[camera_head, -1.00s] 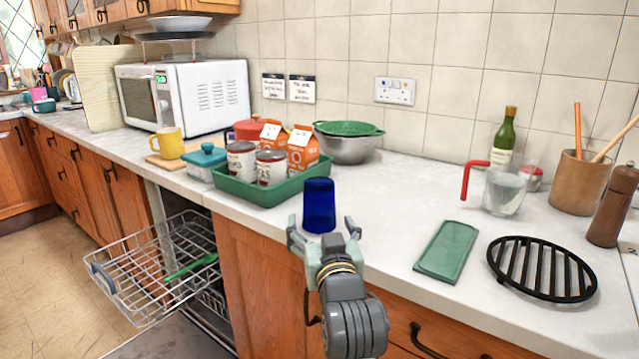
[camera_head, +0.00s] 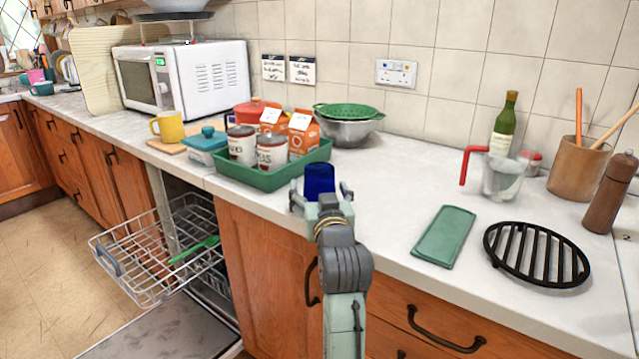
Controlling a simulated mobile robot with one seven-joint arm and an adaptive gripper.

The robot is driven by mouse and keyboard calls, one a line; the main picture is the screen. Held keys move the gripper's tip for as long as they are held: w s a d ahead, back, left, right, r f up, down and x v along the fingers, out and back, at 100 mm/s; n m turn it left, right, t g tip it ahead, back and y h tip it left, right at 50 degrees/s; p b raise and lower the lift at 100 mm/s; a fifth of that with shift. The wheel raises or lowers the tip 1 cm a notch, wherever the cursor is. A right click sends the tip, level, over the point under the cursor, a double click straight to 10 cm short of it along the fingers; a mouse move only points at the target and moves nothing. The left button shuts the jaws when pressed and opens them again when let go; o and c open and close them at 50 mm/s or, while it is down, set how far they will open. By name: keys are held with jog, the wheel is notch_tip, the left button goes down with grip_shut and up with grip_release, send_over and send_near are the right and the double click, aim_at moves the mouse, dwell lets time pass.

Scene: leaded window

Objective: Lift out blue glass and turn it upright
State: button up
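The blue glass (camera_head: 319,180) shows near the front of the worktop, in the middle of the head view. It looks vertical. Its lower part is hidden behind my gripper, so I cannot see its base, and I cannot tell whether its mouth faces up or down. My gripper (camera_head: 320,192) is in front of the glass. Its fingers are spread, one on each side of the glass, and a small gap shows on the right. The dishwasher rack (camera_head: 150,262) is pulled out at the lower left, with a green utensil (camera_head: 195,250) in it.
A green tray (camera_head: 235,172) with cans and cartons stands behind and left of the glass. To the right are a green cloth (camera_head: 444,236), a black trivet (camera_head: 537,256) and a clear jug (camera_head: 500,178). The worktop between glass and cloth is free.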

jog(key=c, duration=1.3)
jog(key=shift+c, duration=0.9)
jog(key=shift+r, duration=0.15)
